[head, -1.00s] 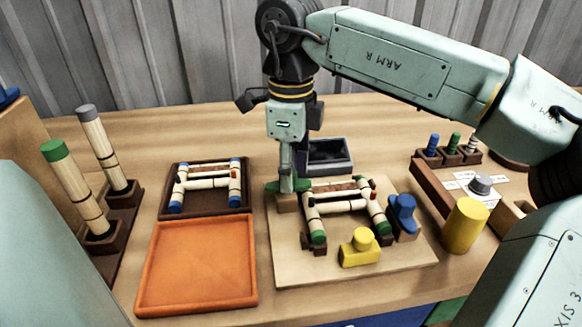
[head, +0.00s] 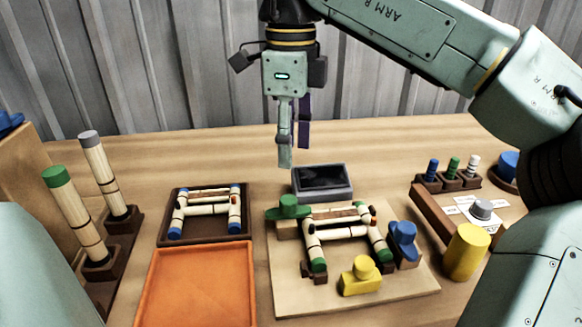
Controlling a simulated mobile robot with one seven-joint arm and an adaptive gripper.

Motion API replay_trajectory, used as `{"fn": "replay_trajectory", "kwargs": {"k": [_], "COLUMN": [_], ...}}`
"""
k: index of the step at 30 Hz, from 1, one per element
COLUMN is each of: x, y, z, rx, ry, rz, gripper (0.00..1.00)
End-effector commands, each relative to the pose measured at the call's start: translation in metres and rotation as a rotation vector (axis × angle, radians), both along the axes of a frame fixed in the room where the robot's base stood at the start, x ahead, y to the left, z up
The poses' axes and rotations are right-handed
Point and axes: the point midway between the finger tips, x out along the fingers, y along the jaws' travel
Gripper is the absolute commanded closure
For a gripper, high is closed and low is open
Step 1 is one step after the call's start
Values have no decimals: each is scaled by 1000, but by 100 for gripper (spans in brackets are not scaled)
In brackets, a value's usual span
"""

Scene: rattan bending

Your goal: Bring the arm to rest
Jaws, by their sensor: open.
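My gripper (head: 294,158) hangs with its fingers pointing down above the back of the table. It is open, nothing shows between its fingers, and it is clear of everything below. Under it, a little to the front, a green knobbed piece (head: 289,207) sits on a block at the back left corner of the pale board (head: 300,302). A rattan frame (head: 343,233) with green ends lies on that board. A blue piece (head: 403,238) stands at its right and a yellow piece (head: 361,274) at its front.
A dark open box (head: 322,182) stands behind the board. To the left are a dark tray (head: 207,238) with a blue-ended frame and an orange tray (head: 198,285). Upright rattan poles (head: 76,212) stand further left. A yellow cylinder (head: 466,251) stands on the right.

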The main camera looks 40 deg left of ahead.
Motion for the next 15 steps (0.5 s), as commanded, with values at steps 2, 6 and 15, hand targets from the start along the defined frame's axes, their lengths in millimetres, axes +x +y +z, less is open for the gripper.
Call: {"fn": "replay_trajectory", "kwargs": {"k": [2, 6, 15], "x": [0, 0, 0], "y": [1, 0, 0], "z": [8, 14, 14], "rx": [3, 0, 0], "ry": [1, 1, 1], "rz": [1, 0, 0], "gripper": [55, 55, 55]}}
